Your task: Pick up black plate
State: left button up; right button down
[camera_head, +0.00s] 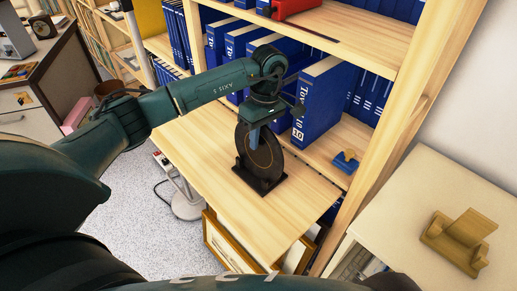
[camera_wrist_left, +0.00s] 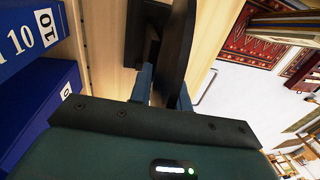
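The black plate (camera_head: 266,158) is a dark disc with a thin ring pattern. It stands upright on a black stand (camera_head: 258,182) on a pale wooden shelf board. My left gripper (camera_head: 254,133) reaches down to its top edge from above. In the left wrist view the plate (camera_wrist_left: 179,48) lies between the two blue fingers of the left gripper (camera_wrist_left: 163,92), one on each side. A gap shows between the left-hand finger and the plate, so the gripper looks open around it. The plate's lower part is hidden there. My right gripper is not in view.
Blue binders (camera_head: 323,100) stand on the shelf just behind the plate. A small blue object (camera_head: 346,161) lies to the right. A wooden holder (camera_head: 459,238) sits on a white cabinet at right. Framed pictures (camera_head: 228,247) lean below the board. The board's front is clear.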

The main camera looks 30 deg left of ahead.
pick_arm(q)
grip_shut()
jog(key=shift+r, duration=0.15)
notch_tip(320, 180, up, 18)
jog(key=p, duration=0.1)
dwell(0.7)
jog(key=shift+r+p, duration=1.9)
jog(key=shift+p, duration=0.2)
jog(key=shift+f, duration=0.1)
